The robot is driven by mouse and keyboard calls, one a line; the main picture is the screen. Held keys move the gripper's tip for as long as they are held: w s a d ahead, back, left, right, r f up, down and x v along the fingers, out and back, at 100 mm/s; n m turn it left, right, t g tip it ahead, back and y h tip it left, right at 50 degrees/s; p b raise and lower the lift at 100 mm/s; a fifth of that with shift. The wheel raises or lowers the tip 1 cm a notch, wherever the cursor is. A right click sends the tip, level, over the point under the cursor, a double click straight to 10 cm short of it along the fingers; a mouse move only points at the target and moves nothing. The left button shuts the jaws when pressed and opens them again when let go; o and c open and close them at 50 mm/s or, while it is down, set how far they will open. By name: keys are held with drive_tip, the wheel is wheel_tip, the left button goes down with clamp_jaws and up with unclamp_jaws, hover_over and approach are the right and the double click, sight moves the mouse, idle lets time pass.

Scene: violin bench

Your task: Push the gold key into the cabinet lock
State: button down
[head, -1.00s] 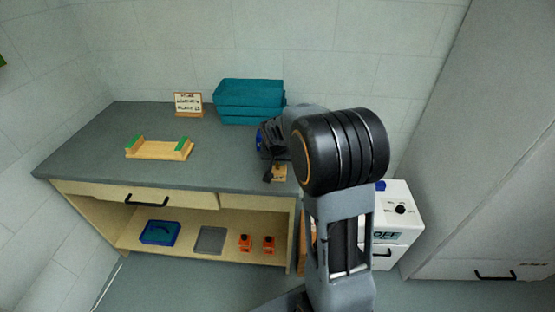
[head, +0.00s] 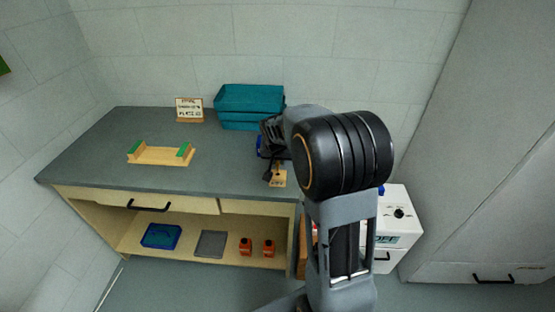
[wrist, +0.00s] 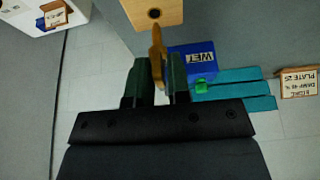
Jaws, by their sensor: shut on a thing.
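In the wrist view my gripper (wrist: 160,88) is shut on the gold key (wrist: 157,45), which stands out beyond the fingertips. The key's far end points at a dark round lock (wrist: 154,13) in a pale wooden block (wrist: 176,12) at the top. The tip is close to the lock; I cannot tell whether it touches or has entered. In the head view my gripper (head: 267,174) is small and dark at the bench's right end, beside a small wooden piece (head: 279,179) with dark marks. My arm hides much of that area, and the key is not clear there.
Teal trays (head: 249,108) are stacked at the back of the bench (head: 110,165), near a small sign (head: 189,108). A wooden cradle (head: 160,155) stands left on clear bench top. In the wrist view a blue WET box (wrist: 203,68) is right of the fingers.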

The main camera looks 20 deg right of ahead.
drive_tip(key=shift+r, duration=0.15)
drive_tip(key=shift+r+p, duration=2.3)
drive_tip(key=shift+r, duration=1.1)
